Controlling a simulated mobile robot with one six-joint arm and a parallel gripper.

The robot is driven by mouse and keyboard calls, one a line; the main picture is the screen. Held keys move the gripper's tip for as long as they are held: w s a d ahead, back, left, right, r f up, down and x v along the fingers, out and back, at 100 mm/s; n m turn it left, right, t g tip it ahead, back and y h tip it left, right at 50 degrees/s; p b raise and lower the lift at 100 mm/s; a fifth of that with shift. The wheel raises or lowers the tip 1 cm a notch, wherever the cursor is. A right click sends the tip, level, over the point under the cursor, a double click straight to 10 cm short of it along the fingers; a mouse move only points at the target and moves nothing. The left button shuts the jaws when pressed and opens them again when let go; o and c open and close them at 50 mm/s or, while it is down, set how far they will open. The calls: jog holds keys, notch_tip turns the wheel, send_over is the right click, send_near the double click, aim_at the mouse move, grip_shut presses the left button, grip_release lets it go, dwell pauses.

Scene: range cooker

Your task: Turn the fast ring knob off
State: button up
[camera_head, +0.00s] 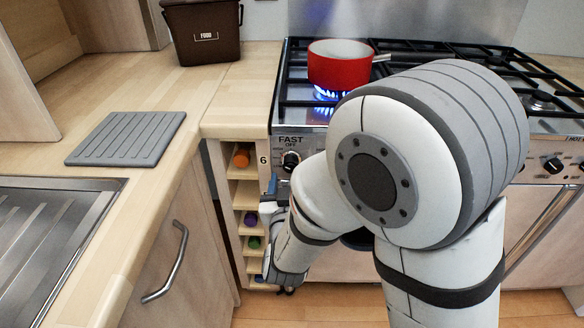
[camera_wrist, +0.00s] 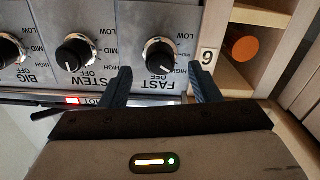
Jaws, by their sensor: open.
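The FAST knob (camera_head: 290,161) is a black knob on the steel front panel, under its FAST OFF label. In the wrist view, which is upside down, the same knob (camera_wrist: 159,57) lies just beyond and between the fingertips of my gripper (camera_wrist: 161,76). The fingers are open, one on each side, with no clear contact. A pale mark shows on the knob's lower right in the wrist view, towards HIGH; its exact setting is hard to read. A blue flame (camera_head: 326,95) burns under the red pan (camera_head: 340,70). My arm hides much of the cooker front in the head view.
The STEW knob (camera_wrist: 74,54) and BIG knob (camera_wrist: 10,50) sit beside the FAST knob. A wooden bottle rack (camera_head: 245,190), with a 6 label, stands close to it. A worktop with a grey mat (camera_head: 126,138) and a FOOD bin (camera_head: 203,35) is on the left.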

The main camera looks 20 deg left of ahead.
aim_at(290, 170)
jog(key=shift+x, duration=2.35)
jog(key=shift+c, duration=0.2)
